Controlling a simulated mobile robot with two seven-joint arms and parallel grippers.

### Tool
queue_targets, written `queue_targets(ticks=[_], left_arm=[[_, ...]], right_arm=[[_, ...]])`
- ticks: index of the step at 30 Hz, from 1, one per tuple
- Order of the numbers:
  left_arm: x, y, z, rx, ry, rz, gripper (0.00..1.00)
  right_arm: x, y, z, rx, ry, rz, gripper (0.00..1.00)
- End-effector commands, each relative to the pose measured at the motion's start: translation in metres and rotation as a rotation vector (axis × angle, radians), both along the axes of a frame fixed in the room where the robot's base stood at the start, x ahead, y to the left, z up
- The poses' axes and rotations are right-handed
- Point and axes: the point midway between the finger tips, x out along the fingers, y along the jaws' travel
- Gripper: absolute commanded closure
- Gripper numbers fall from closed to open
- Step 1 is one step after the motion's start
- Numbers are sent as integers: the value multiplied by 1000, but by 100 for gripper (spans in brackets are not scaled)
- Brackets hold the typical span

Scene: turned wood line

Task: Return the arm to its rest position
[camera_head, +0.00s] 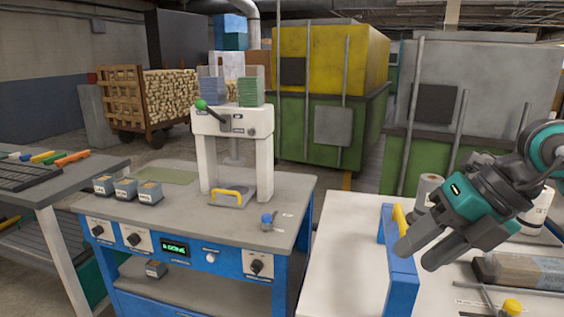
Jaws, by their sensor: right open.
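My right gripper (418,256) is teal and grey and comes in from the right edge. It hangs over the white table, just right of the upright blue frame with a yellow part. Its grey fingers point down and to the left, are apart, and hold nothing visible. Whether a finger touches the blue frame (400,285) is hard to tell. My left gripper is outside the picture.
A blue workbench (290,200) bears a white press (205,150) and several small boxes. The white table (345,240) holds rolls and a wrapped block (520,270) at right. Its left part is bare. A grey table (70,175) stands at far left.

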Motion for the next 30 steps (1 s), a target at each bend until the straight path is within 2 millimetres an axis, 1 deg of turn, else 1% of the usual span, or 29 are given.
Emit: queue_targets(ticks=[1, 4, 5, 6, 8, 9, 11, 13, 15, 17, 18, 20, 21, 23, 24, 26, 27, 29, 30], left_arm=[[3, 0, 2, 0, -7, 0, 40], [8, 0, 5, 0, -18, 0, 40], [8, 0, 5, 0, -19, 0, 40], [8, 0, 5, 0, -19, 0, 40], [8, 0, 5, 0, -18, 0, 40], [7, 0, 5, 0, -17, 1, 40], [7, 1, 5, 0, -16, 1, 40], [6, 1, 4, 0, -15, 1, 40], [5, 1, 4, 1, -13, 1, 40], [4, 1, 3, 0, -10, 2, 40], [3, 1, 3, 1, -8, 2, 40], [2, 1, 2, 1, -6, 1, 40], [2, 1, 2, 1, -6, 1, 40], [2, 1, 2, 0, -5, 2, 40], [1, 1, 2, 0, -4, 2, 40], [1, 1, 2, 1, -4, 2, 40], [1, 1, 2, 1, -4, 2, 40], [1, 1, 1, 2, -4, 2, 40], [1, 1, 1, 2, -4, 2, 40]], right_arm=[[-5, 23, -10, 103, 29, 60, 56], [-17, 67, -19, 352, 78, 157, 56], [-20, 79, -20, 438, 90, 176, 56], [-24, 95, -19, 560, 110, 191, 56], [-28, 114, -16, 751, 138, 190, 56], [-28, 123, -13, 878, 154, 170, 56], [-25, 131, -10, 1061, 179, 111, 56], [-16, 131, -10, 1262, 204, 0, 56], [-4, 125, -19, 1440, 233, -154, 56], [8, 115, -34, 1569, 256, -318, 56], [15, 106, -49, 1640, 276, -442, 56], [24, 92, -78, 1722, 307, -648, 56], [26, 81, -103, 1758, 332, -794, 56], [24, 67, -145, 1783, 375, -1027, 56], [19, 58, -174, 1781, 405, -1177, 56], [6, 48, -216, 1752, 455, -1386, 56], [-6, 44, -243, 1722, 491, -1512, 56], [-26, 39, -278, 1666, 541, -1678, 56], [-40, 37, -299, 1624, 575, -1774, 56]])
